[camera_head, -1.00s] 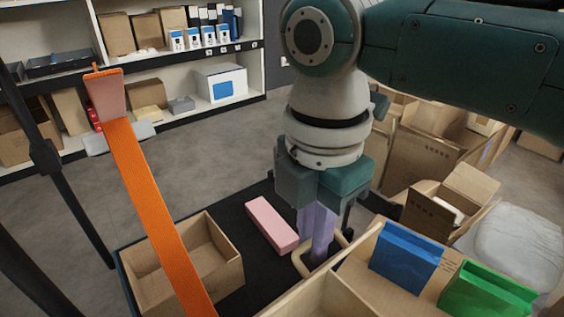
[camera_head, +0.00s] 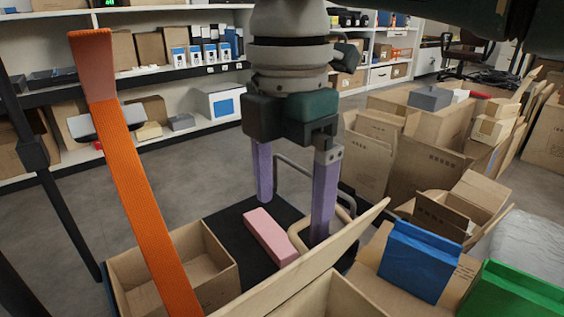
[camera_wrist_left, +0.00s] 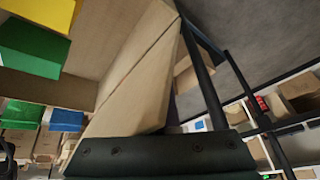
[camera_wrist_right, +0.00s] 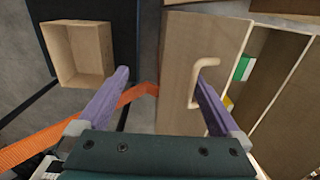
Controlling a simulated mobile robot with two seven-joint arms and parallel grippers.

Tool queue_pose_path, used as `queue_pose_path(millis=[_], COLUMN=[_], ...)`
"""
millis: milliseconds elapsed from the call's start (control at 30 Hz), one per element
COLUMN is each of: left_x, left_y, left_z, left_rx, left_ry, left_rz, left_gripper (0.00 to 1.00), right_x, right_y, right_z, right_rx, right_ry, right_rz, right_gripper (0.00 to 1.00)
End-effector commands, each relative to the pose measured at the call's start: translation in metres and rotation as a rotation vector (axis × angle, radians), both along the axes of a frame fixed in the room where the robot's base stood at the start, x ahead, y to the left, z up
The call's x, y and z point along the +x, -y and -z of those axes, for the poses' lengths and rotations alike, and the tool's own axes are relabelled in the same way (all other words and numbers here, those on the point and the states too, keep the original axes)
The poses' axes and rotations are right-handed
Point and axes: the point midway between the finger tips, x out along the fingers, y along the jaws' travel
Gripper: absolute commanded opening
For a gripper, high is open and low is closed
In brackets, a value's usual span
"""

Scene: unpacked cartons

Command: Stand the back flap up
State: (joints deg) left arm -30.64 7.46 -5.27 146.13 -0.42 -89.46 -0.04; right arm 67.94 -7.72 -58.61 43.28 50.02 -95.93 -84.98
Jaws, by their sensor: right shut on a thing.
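The back flap (camera_head: 318,262) of the large carton leans up at the bottom middle of the head view. In the right wrist view, it is a brown panel (camera_wrist_right: 180,35) with a beige loop handle (camera_wrist_right: 197,82).
A pink block (camera_head: 270,237) lies on a black surface beside a small open box (camera_head: 232,245). An orange strip (camera_head: 145,205) rises at the left. Blue (camera_head: 418,262) and green (camera_head: 512,292) packages are at the right. More cartons (camera_head: 425,165) stand behind.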

Motion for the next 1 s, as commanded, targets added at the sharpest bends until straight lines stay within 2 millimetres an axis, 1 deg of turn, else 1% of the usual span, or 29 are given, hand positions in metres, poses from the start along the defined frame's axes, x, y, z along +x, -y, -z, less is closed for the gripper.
queue_pose_path(millis=[33, 67, 100, 300, 467, 633, 733, 767, 800, 867, 1000], left_x=[-0.004, -0.004, -0.004, -0.004, -0.006, -0.010, -0.013, -0.019, -0.027, -0.033, -0.034], left_y=[0.002, 0.002, 0.002, 0.002, 0.002, -0.001, 0.000, 0.004, 0.009, 0.012, 0.013], left_z=[0.006, 0.006, 0.006, 0.005, -0.001, -0.010, -0.020, -0.020, -0.022, -0.026, -0.041], left_rx=[-0.007, -0.007, -0.007, -0.006, -0.005, 0.003, 0.002, -0.005, -0.015, -0.022, -0.025], left_ry=[-0.021, -0.021, -0.021, -0.022, -0.037, -0.071, -0.084, -0.107, -0.132, -0.148, -0.151], left_rz=[0.004, 0.004, 0.003, 0.003, 0.002, -0.003, 0.000, 0.008, 0.017, 0.021, 0.018], left_gripper=[0.00, 0.00, 0.00, 0.00, 0.00, 0.00, 0.00, 0.00, 0.00, 0.00, 0.00], right_x=[0.002, 0.002, 0.002, 0.002, 0.002, 0.003, 0.003, 0.003, 0.003, 0.003, 0.002], right_y=[-0.007, -0.007, -0.008, -0.008, -0.009, -0.009, -0.008, -0.008, -0.007, -0.007, -0.006], right_z=[-0.002, -0.002, -0.002, -0.003, -0.015, -0.034, -0.045, -0.048, -0.051, -0.057, -0.070], right_rx=[0.021, 0.021, 0.022, 0.024, 0.025, 0.025, 0.024, 0.024, 0.022, 0.020, 0.017], right_ry=[0.017, 0.018, 0.017, 0.017, 0.017, 0.019, 0.021, 0.021, 0.020, 0.017, 0.013], right_rz=[-0.007, -0.008, -0.008, -0.009, -0.009, -0.009, -0.009, -0.009, -0.008, -0.007, -0.005], right_gripper=[0.82, 0.82, 0.99, 0.78, 0.78, 0.78, 0.77, 0.65, 0.38, 0.38, 0.38])
